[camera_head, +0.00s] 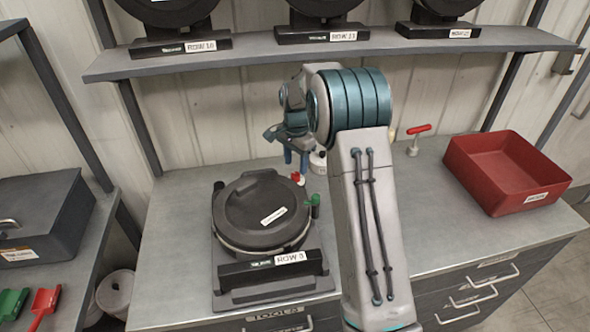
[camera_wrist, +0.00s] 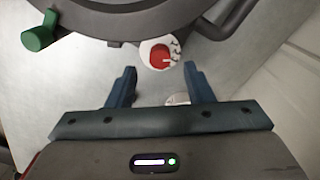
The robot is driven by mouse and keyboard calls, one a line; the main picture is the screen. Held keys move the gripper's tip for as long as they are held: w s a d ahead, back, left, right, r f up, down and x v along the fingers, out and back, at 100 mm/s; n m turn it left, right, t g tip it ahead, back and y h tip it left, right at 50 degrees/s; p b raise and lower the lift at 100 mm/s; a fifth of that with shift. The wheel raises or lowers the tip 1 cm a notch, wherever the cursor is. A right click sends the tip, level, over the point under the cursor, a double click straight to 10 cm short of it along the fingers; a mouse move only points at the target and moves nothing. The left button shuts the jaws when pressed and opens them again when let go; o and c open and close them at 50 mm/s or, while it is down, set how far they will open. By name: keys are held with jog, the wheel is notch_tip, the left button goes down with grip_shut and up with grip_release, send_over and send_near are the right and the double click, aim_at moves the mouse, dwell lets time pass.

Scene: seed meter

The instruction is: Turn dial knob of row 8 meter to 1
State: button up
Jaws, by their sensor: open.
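The meter (camera_head: 262,212) is a round, dark, lidded unit on the bench, with a label on its front block that seems to read row 8. Its red dial knob (camera_head: 297,177) sits at the back right of the body. In the wrist view the red knob (camera_wrist: 160,56) is on a white dial face with dark marks; the numbers are too small to read. My gripper (camera_head: 296,158) is open and empty, just behind the knob. In the wrist view its two blue fingers (camera_wrist: 159,73) are spread to either side of the knob, apart from it.
A green handle (camera_head: 314,205) sticks out at the meter's right side, also in the wrist view (camera_wrist: 38,32). A red-handled item (camera_head: 416,138) and a red bin (camera_head: 508,172) stand to the right. A shelf (camera_head: 250,52) with more meters runs above. My arm hides the middle bench.

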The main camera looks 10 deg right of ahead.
aim_at(296, 174)
jog(key=shift+f+p, duration=0.4)
jog(key=shift+f, duration=1.7)
jog(key=c, duration=1)
jog(key=shift+n+b, duration=0.3)
jog(key=shift+f+n+b, duration=0.1)
jog(key=shift+n+b, duration=0.5)
jog(key=shift+n, duration=0.3)
jog(key=shift+n+b, duration=0.8)
jog(key=shift+n, duration=1)
